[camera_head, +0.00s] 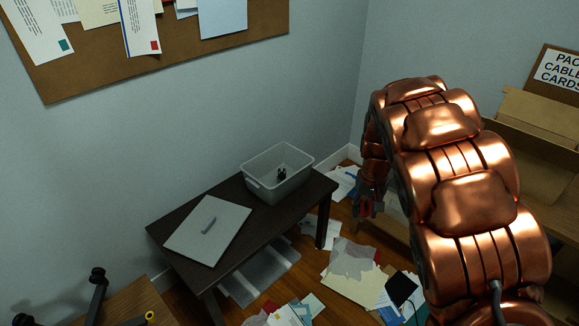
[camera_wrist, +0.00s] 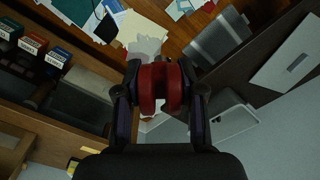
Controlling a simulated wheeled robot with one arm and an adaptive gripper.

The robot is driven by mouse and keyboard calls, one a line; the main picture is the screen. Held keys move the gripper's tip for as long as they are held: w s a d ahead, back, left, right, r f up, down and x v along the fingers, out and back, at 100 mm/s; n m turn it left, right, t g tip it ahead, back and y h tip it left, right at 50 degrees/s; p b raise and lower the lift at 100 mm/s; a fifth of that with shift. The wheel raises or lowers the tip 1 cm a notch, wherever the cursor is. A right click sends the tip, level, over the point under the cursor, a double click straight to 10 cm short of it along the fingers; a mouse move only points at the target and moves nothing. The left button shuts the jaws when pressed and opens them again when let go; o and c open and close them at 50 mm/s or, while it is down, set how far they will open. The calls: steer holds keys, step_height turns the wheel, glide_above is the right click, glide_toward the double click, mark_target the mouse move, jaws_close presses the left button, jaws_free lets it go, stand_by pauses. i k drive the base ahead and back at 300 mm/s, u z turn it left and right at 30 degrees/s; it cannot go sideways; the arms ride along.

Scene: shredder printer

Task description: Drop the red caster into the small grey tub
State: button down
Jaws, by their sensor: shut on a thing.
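A red caster (camera_wrist: 161,88) is held between the fingers of my gripper (camera_wrist: 160,90) in the wrist view. My gripper (camera_head: 367,205) also shows in the head view, hanging right of the dark table, with a bit of red at its tip. The small grey tub (camera_head: 278,175) stands open on the far right end of the table, with a small black item inside. In the wrist view the tub (camera_wrist: 233,121) is below and right of the gripper, partly hidden. My gripper is apart from the tub, to its right.
The dark table (camera_head: 180,228) also bears a grey lid (camera_head: 209,230) with a handle. Papers (camera_head: 350,275) litter the wooden floor. A wooden shelf (camera_head: 535,145) with a sign stands at right, and a pinboard (camera_head: 160,50) hangs on the wall.

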mark_target(268, 180)
steer(key=u, duration=0.25)
steer(key=i, duration=0.75)
steer(key=u, duration=0.9)
steer(key=i, duration=0.5)
steer(key=u, duration=0.45)
